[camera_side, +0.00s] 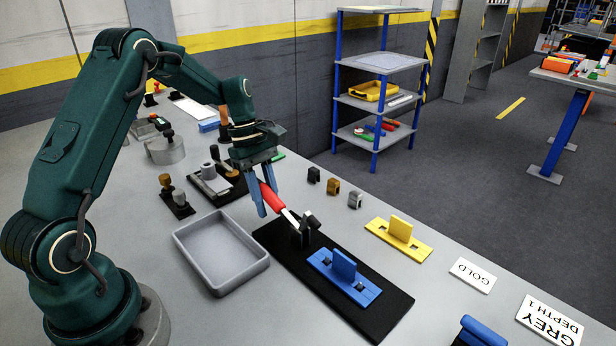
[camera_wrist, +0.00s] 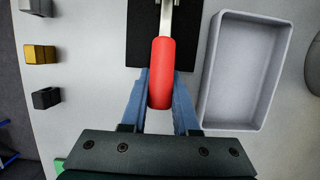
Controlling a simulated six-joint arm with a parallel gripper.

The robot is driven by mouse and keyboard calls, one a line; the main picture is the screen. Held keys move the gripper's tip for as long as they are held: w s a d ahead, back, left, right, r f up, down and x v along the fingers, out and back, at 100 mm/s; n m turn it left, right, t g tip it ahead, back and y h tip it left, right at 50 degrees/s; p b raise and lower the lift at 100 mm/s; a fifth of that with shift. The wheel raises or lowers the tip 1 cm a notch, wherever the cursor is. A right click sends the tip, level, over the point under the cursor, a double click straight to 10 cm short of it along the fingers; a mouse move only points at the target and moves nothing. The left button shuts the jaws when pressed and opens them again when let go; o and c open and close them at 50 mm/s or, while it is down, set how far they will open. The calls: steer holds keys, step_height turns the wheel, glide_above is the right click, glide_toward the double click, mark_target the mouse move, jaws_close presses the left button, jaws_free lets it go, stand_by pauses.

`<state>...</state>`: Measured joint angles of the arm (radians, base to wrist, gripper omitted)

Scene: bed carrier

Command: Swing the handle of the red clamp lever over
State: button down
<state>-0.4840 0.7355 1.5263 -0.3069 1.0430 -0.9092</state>
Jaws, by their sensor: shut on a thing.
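The red clamp lever handle (camera_side: 269,197) slants up and left from its black pivot (camera_side: 304,228) on a black base plate (camera_side: 384,314). A pale metal arm joins the red grip to the pivot. My gripper (camera_side: 264,206) has its blue fingers on both sides of the red grip and is shut on it. In the wrist view the red handle (camera_wrist: 161,72) lies between the blue fingers, with the metal arm running up out of the picture. A blue block with an upright tab (camera_side: 344,268) sits on the same black plate, in front of the pivot.
An empty grey tray (camera_side: 222,287) stands just left of the black plate. A yellow tabbed plate (camera_side: 399,236) lies to the right. Small black, gold and grey blocks (camera_side: 333,187) stand behind the lever. Labels marked GOLD (camera_side: 473,275) and GREY DEPTH 1 (camera_side: 550,322) lie at right.

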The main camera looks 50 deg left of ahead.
steer(key=shift+f, duration=0.8)
stand_by(0.4)
jaws_free()
steer(key=shift+r, duration=0.15)
steer(key=shift+v, duration=3.4)
